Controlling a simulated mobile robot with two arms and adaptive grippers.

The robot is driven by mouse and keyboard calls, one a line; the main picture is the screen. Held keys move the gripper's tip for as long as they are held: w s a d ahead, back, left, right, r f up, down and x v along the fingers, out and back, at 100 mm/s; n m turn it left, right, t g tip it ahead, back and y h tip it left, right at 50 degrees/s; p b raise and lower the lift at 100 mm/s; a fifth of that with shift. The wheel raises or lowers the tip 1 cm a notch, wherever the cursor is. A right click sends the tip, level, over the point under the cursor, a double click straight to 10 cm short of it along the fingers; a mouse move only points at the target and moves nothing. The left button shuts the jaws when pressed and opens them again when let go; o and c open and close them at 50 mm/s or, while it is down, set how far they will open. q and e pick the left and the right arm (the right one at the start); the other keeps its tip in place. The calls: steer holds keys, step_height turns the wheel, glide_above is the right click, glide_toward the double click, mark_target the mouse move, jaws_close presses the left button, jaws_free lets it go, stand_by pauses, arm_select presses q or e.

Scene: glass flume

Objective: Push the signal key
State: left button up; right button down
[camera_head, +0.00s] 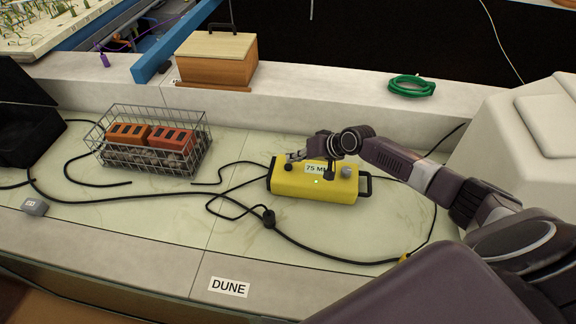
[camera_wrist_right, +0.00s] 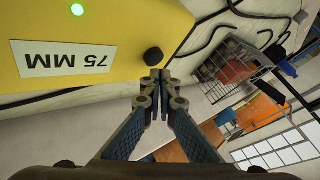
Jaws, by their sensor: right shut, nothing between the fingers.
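A yellow box (camera_head: 317,190) with a "75 MM" label lies on the pale counter. It has a lit green lamp (camera_head: 316,181), a black round knob (camera_head: 288,167) near its left end and a grey knob (camera_head: 346,172) near its right end. No part is marked as the signal key. My right gripper (camera_head: 291,157) is shut and empty above the box's left end, close to the black knob. In the right wrist view its fingertips (camera_wrist_right: 158,75) are together just below the black knob (camera_wrist_right: 153,55) in the picture; contact cannot be told. My left gripper is not in view.
Black cables (camera_head: 300,244) run over the counter around the box. A wire basket (camera_head: 150,165) with orange blocks stands to the left, near a small grey block (camera_head: 35,206). A wooden box (camera_head: 217,70) and green coil (camera_head: 411,86) are on the ledge behind.

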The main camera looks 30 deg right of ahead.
stand_by(0.5)
steer(key=shift+f+b, duration=0.35)
steer(key=shift+f, duration=0.35)
stand_by(0.4)
steer(key=shift+r, duration=0.1)
steer(key=shift+r+p, duration=0.45)
steer(key=shift+r, duration=0.15)
step_height(320, 180, up, 6)
steer(key=p, duration=0.5)
stand_by(0.4)
